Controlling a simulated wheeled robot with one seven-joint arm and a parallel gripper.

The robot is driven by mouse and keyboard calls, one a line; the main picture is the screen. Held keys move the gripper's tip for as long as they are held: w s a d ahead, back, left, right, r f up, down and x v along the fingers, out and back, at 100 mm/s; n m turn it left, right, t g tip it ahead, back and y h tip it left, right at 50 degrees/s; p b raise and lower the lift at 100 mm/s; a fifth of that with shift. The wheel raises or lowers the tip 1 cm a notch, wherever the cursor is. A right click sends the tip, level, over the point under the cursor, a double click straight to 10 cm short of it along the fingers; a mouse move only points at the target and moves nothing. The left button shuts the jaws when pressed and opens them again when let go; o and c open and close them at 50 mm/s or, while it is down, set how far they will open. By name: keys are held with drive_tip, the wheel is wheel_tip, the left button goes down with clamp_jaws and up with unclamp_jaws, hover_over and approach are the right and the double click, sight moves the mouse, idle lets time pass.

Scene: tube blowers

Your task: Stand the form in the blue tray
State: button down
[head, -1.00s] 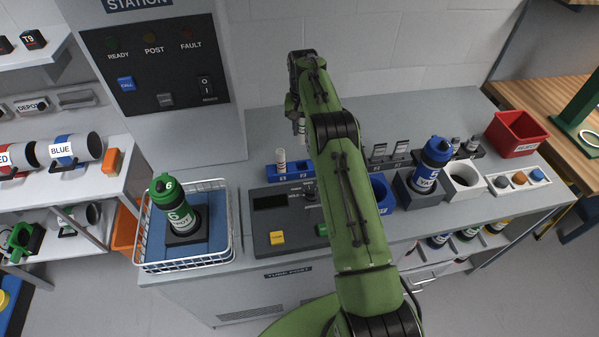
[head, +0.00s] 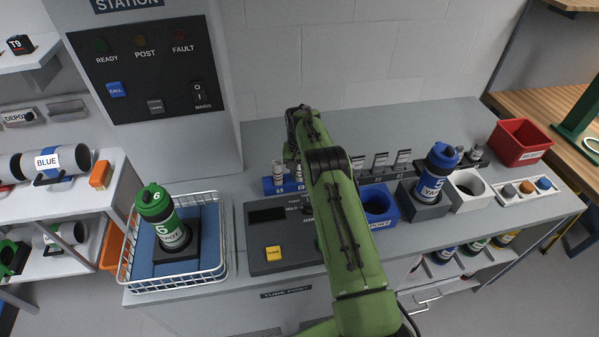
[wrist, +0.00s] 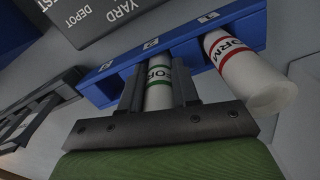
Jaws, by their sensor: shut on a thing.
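My gripper (wrist: 158,78) is shut on a white paper form with a green band (wrist: 159,95), which lies between its fingers at the blue tray. The blue tray (wrist: 105,88) has slots along it and also shows on the counter in the head view (head: 269,187). A form with a red band (wrist: 240,72) stands in a slot beside the held one; it also shows in the head view (head: 278,173). My arm covers part of the tray there. I cannot tell whether the held form's lower end rests in its slot.
A dark console with a yellow button (head: 273,253) lies in front of the tray. A blue bin (head: 378,204) and a blue-capped canister (head: 437,172) stand to the right. A wire basket (head: 222,262) with a green canister (head: 164,220) is at the left.

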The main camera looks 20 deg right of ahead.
drive_tip(key=shift+f, duration=0.1)
drive_tip(key=c, duration=0.8)
unclamp_jaws()
drive_tip(key=shift+c, duration=0.2)
